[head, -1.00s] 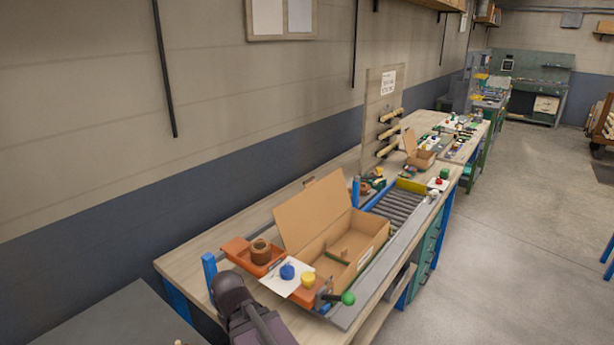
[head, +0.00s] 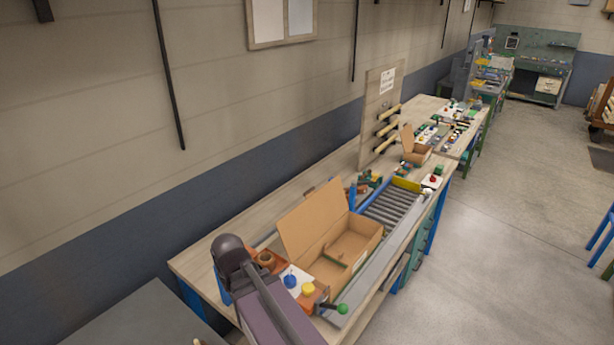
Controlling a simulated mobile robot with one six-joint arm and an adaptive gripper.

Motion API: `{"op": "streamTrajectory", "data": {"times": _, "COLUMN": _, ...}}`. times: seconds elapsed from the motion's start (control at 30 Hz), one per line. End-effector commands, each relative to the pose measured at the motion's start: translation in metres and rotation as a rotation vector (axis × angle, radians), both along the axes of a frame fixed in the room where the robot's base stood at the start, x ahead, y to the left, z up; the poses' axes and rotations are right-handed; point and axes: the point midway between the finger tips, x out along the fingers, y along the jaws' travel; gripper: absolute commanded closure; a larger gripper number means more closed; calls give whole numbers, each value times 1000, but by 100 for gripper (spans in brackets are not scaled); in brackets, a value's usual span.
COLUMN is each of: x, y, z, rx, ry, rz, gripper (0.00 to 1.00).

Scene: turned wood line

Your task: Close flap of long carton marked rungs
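A long open carton (head: 365,243) of brown cardboard sits on the near workbench, at the end of a roller track. Its flap (head: 313,217) stands up and leans back on the wall side. A green piece lies inside the carton. A pale label showed on the carton's front side earlier; I cannot read it. My arm reaches up from the bottom edge, left of the carton. My gripper itself is not visible; only dark arm links show, apart from the carton and flap.
An orange tray with a brown round pot (head: 267,259), a blue knob (head: 290,281) and a yellow knob (head: 308,288) stand just left of the carton. A green-ended lever (head: 342,309) is in front. A smaller open carton (head: 416,152) stands farther along.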

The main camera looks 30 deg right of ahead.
Motion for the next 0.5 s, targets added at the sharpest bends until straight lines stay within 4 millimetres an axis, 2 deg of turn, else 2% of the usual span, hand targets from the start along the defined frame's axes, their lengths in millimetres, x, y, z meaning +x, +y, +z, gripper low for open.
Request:
{"op": "streamTrajectory", "data": {"times": 0.03, "x": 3, "y": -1, "z": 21, "rx": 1, "ry": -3, "rz": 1, "gripper": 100}}
{"op": "streamTrajectory", "data": {"times": 0.27, "x": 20, "y": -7, "z": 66, "rx": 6, "ry": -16, "rz": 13, "gripper": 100}}
{"op": "streamTrajectory", "data": {"times": 0.5, "x": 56, "y": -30, "z": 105, "rx": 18, "ry": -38, "rz": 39, "gripper": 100}}
